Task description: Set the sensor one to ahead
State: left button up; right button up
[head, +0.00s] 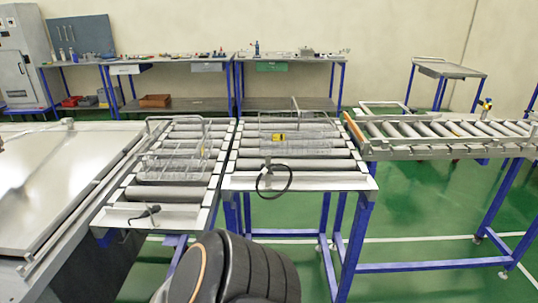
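Nothing in view is labelled as sensor one. A small yellow device with a dark face (278,137) sits at the middle roller conveyor (300,182), among clear parts. A yellow and blue device (486,103) stands upright at the far side of the right roller conveyor (440,152). Both are too small to tell which way they point. A dark rounded link of mine with an orange ring fills the bottom centre. Neither of my grippers is in view.
A black cable loop (274,180) hangs at the middle conveyor's front edge. A large metal table (50,180) stands at left. Workbenches (210,62) line the back wall. Green floor (420,220) is open at right, under the conveyor.

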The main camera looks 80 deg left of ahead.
aim_at(267, 167)
jog(key=u, duration=2.6)
jog(key=i+l, duration=0.6)
jog(key=l, duration=0.2)
jog(key=i+l+u, duration=0.3)
jog(key=l+u, duration=0.3)
jog(key=i+l, duration=0.05)
